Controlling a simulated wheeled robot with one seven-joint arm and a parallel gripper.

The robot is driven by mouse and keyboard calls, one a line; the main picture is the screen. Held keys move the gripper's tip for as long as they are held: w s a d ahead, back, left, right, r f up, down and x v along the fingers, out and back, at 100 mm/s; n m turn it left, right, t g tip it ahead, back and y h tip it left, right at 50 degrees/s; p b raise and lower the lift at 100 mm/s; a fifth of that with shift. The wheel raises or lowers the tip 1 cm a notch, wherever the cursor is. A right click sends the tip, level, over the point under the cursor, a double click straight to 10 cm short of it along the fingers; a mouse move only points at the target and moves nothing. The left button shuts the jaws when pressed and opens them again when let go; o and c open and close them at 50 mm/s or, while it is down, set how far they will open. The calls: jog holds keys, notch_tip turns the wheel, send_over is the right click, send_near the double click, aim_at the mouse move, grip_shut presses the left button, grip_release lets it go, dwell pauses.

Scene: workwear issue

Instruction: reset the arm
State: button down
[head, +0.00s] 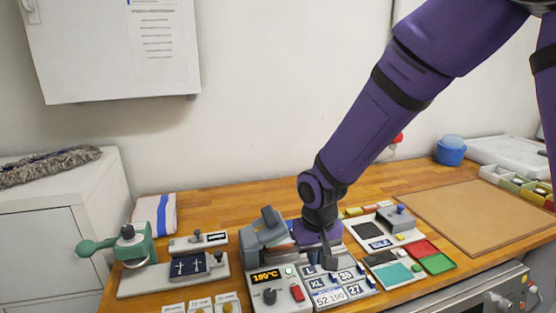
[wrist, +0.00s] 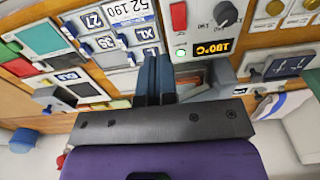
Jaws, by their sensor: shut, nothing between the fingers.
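My purple arm reaches down from the upper right in the head view. My gripper (head: 330,262) points down over the size-label panel (head: 341,293), close beside the grey heat press (head: 268,236). In the wrist view my gripper (wrist: 153,62) shows two dark fingers held together, with nothing between them. The size-label panel (wrist: 112,30) lies just left of the fingers there, and the press's control box (wrist: 200,42) lies just right. I cannot tell whether the fingertips touch the panel.
A green lever press (head: 134,244) stands at the left, near a folded striped cloth (head: 154,214). Right of my gripper are a tray with a dark pad (head: 372,229) and red and green plates (head: 437,263). A brown mat (head: 480,212) leaves clear room at the right.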

jog(key=s+d+r+m+t, duration=0.1)
jog(key=s+d+r, duration=0.2)
jog(key=d+r, duration=0.45)
jog(key=s+d+r+m+t, duration=0.1)
jog(key=s+d+r, duration=0.1)
jog(key=d+r, duration=0.55)
jog(key=s+d+r+t, duration=0.1)
jog(key=s+d+r, duration=0.2)
jog(key=s, duration=0.4)
jog(key=s+d+r+m+t, duration=0.1)
jog(key=s+d+r, duration=0.2)
jog(key=s+r, duration=0.3)
jog(key=shift+s+d+t, duration=0.3)
jog(key=shift+s+d, duration=0.1)
jog(key=shift+s, duration=0.05)
